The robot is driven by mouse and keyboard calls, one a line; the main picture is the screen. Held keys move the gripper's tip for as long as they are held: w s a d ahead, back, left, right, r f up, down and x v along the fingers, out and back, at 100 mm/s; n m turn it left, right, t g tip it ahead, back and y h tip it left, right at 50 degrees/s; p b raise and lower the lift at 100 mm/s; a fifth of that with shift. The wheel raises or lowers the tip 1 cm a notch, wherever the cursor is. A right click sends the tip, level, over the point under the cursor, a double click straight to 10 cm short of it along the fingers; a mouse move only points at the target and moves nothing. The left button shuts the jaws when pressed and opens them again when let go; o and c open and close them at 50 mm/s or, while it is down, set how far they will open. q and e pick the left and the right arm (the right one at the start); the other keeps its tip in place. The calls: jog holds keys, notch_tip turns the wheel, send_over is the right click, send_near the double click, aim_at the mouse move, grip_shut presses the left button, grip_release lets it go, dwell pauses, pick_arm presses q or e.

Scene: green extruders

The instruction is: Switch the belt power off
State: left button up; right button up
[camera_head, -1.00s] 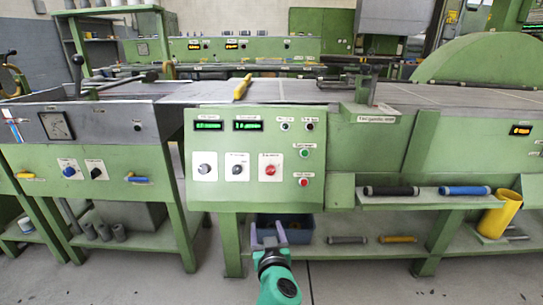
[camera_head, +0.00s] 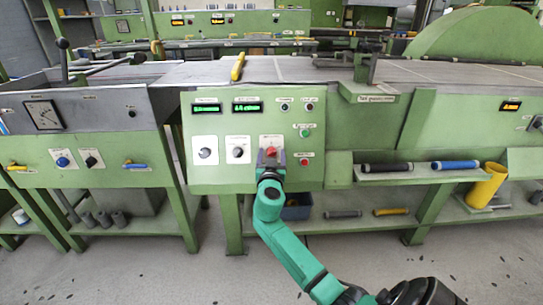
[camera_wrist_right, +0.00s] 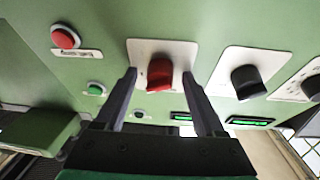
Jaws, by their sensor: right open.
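A red rotary knob (camera_head: 271,151) on a white plate sits at the lower middle of the green control panel (camera_head: 222,178). My right gripper (camera_head: 271,158) is in front of this knob in the head view. In the right wrist view the red knob (camera_wrist_right: 160,74) lies between the two spread fingertips of my right gripper (camera_wrist_right: 163,80); the fingers look apart from it. The label above the knob is too small to read. My left gripper is in neither view.
Left of the red knob are two more knobs, a black one (camera_head: 238,151) and a dark one (camera_head: 205,152). Green (camera_head: 305,132) and red (camera_head: 304,162) push buttons are on its right. A shelf (camera_head: 405,175) juts out right of the panel.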

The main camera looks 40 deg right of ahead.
grip_shut()
